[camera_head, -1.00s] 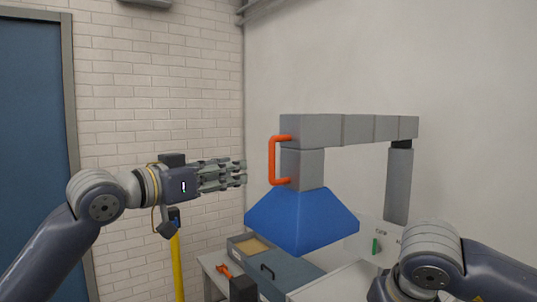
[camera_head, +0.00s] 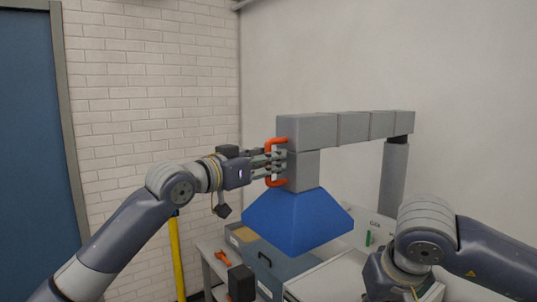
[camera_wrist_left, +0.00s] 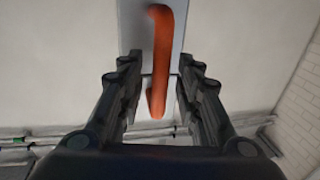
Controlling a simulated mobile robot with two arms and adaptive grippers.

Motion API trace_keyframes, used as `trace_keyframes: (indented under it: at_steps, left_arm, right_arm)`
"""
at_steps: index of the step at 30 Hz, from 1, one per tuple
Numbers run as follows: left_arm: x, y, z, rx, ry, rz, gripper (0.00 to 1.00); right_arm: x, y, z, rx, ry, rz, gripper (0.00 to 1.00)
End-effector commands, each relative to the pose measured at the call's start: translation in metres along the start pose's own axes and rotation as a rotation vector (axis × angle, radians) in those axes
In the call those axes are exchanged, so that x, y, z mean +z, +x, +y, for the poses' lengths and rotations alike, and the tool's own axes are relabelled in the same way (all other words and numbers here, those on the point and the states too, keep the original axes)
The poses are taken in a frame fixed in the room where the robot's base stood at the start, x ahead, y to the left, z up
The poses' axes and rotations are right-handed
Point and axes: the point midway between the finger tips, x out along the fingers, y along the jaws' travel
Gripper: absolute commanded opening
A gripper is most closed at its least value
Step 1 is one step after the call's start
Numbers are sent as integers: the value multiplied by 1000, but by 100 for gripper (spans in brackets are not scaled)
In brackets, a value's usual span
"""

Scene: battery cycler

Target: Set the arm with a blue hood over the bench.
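The blue hood (camera_head: 297,220) hangs from the end of a grey jointed arm (camera_head: 345,127) above the bench (camera_head: 327,281). An orange handle (camera_head: 277,144) is fixed on the left face of the grey block above the hood; it also shows in the left wrist view (camera_wrist_left: 160,60). My left gripper (camera_head: 275,165) is at the handle, with its fingers open on either side of it in the left wrist view (camera_wrist_left: 155,85). A gap shows between each finger and the handle. My right arm is at the lower right, with its gripper's fingers out of sight.
A grey-blue box (camera_head: 285,268) with a dark handle and an orange tool (camera_head: 223,258) are on the bench. A yellow post (camera_head: 177,260) stands left of the bench. A white panel with a green switch (camera_head: 368,238) is behind the hood.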

Motion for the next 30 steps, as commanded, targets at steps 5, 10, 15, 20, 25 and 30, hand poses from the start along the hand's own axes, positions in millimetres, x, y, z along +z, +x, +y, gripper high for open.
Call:
trace_keyframes:
  at_steps: [5, 10, 15, 20, 25, 30]
  left_arm:
    - [0, 1, 0, 0, 1, 1, 32]
    - [0, 1, 0, 0, 0, 0, 16]
    - [0, 1, 0, 0, 0, 0, 0]
    - [1, 1, 1, 0, 0, 0, 0]
    - [2, 0, 8, -9, 1, -1, 0]
    - [4, -3, 25, -38, 1, -1, 0]
  right_arm:
    - [0, 0, 0, 0, 0, 0, 0]
    - [0, 0, 0, 0, 0, 0, 0]
    - [0, 0, 0, 0, 0, 0, 0]
    - [0, 0, 0, 0, 0, 0, 0]
    - [1, 3, 0, 0, 0, 0, 0]
    - [4, 9, 0, 0, 0, 0, 0]
